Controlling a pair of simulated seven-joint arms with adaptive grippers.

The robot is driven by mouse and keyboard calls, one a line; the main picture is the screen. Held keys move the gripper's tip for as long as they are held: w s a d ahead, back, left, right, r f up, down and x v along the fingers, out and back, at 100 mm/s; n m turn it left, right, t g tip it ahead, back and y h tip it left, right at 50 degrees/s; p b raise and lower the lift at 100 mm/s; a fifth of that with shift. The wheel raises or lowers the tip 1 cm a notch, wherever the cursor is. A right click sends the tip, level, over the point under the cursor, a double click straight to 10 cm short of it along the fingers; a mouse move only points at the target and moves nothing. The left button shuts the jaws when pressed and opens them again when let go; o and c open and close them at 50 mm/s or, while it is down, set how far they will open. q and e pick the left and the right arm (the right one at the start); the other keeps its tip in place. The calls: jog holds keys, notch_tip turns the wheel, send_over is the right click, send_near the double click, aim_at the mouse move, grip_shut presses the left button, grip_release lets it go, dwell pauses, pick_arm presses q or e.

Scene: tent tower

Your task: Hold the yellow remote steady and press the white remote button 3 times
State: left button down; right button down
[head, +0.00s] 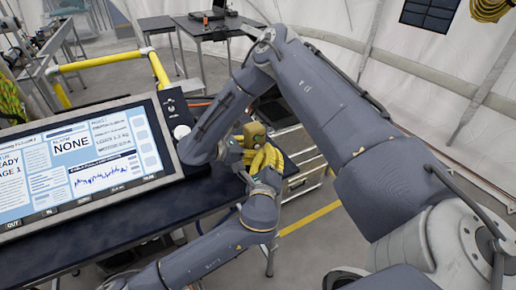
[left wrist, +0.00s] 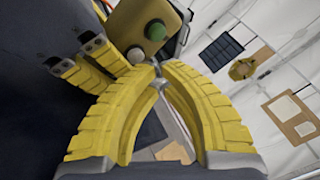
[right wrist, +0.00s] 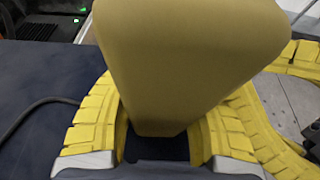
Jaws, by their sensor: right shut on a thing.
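The yellow remote (left wrist: 130,22) is a blocky yellow body with a green button (left wrist: 155,31) and a white button (left wrist: 135,55) on its face. It also shows in the head view (head: 254,132) above the table's right end. My right gripper is shut on it; in the right wrist view the remote (right wrist: 185,60) stands between the yellow fingers (right wrist: 160,130). My left gripper (left wrist: 158,72) has its fingertips together, empty, just beside the white button. I cannot tell whether they touch it. In the head view my left gripper (head: 264,158) is just below the remote.
A large tilted monitor console (head: 90,155) stands on the dark table (head: 130,228) at the left. A yellow rail frame (head: 100,62) and another table (head: 205,27) are behind. The tent wall (head: 360,35) is at the back right.

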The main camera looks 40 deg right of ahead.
pick_arm(q)
jog(key=shift+w, duration=0.6)
dwell(0.4)
jog(key=shift+w, duration=0.35)
pick_arm(e)
jog(key=shift+s+f, duration=0.1)
jog(key=shift+s, duration=0.1)
dwell(0.4)
pick_arm(q)
jog(key=shift+s, duration=0.1)
jog(key=shift+s+a, duration=0.2)
jog(key=shift+s, duration=1.05)
pick_arm(e)
jog(key=shift+w, duration=0.1)
pick_arm(q)
jog(key=shift+s+a, duration=0.15)
jog(key=shift+s, duration=1.1)
jog(key=shift+s+a, duration=0.1)
jog(key=shift+s, duration=1.1)
pick_arm(e)
jog(key=shift+w, duration=0.1)
jog(key=c, duration=0.7)
grip_release()
